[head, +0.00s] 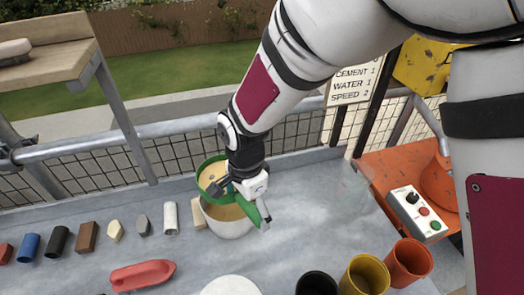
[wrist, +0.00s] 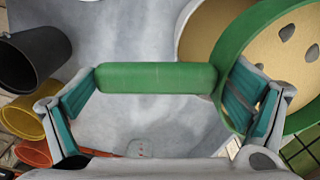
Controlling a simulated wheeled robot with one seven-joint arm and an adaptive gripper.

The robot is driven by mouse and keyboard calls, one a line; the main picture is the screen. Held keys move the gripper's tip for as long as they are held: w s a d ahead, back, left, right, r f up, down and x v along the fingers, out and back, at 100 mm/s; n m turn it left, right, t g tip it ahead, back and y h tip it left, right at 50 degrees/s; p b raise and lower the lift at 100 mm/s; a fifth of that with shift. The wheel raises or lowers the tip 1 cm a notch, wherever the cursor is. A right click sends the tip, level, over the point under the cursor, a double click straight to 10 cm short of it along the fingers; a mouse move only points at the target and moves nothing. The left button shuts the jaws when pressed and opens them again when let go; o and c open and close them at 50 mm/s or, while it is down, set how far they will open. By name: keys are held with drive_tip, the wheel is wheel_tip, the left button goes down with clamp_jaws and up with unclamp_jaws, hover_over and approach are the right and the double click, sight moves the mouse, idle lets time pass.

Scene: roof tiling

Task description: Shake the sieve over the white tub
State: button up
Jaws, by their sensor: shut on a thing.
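The green sieve (head: 201,166) is held above the white tub (head: 228,229), its ring over the tub's far left side. My gripper (head: 246,189) is shut on the sieve's green handle (wrist: 150,78), which spans between the two finger pads in the wrist view. Inside the ring, the wrist view shows a sandy surface with a few grey stones (wrist: 287,32). The tub stands on the grey table and sandy material shows inside it. Part of the tub's rim (wrist: 186,22) shows behind the sieve in the wrist view. My gripper hides part of the ring.
Left of the tub stand a row of small pieces and a red boat-shaped holder (head: 142,275). Black (head: 316,284), yellow (head: 364,276) and orange (head: 408,262) cups stand at the front right. A control box (head: 416,214) is at right. A railing (head: 180,128) runs behind.

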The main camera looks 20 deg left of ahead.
sight(258, 217)
drive_tip(key=shift+s+d, duration=0.45)
drive_tip(key=shift+d, duration=0.35)
drive_tip(key=shift+s+d, duration=0.45)
drive_tip(key=shift+d, duration=0.35)
drive_tip(key=a, duration=0.1)
drive_tip(key=w+a, duration=0.2)
drive_tip(key=shift+a, duration=0.25)
drive_tip(key=shift+s+d, duration=0.1)
